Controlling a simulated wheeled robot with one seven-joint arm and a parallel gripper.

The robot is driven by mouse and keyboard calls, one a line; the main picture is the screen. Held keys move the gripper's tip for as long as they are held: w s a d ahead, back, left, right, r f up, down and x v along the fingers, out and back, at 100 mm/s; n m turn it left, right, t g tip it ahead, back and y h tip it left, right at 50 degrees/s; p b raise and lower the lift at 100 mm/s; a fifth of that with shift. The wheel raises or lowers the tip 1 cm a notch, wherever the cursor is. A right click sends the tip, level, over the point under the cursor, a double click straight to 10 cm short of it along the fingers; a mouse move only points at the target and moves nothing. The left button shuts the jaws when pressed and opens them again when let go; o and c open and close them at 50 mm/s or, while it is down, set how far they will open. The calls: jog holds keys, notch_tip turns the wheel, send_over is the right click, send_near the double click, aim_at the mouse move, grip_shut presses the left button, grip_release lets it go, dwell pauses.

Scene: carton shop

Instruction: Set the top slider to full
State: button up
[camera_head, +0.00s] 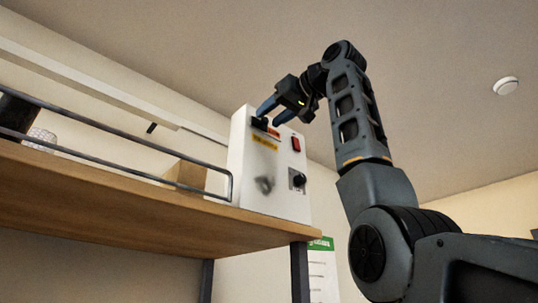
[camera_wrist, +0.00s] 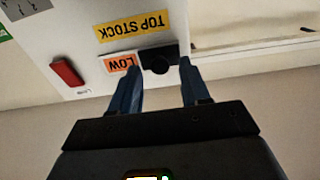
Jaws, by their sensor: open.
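The top slider's black knob (camera_head: 260,123) is near the upper left of a white control box (camera_head: 243,180) on the shelf. In the wrist view, where the lettering is upside down, the knob (camera_wrist: 160,58) sits beside an orange LOW label (camera_wrist: 119,63) and by a yellow TOP STOCK label (camera_wrist: 132,27). My gripper (camera_head: 268,112) is open at the knob. In the wrist view its blue fingertips (camera_wrist: 161,68) lie on either side of the knob; contact cannot be told. No full mark is readable.
The box also carries a red switch (camera_head: 296,144) and a black rotary knob (camera_head: 299,180). The wooden shelf (camera_head: 120,205) has a metal rail (camera_head: 110,133) along its front. A cardboard box (camera_head: 186,177) stands left of the control box. The space right of the box is clear apart from my arm.

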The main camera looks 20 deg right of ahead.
jog(key=shift+x, duration=0.85)
jog(key=shift+c, duration=0.4)
grip_shut()
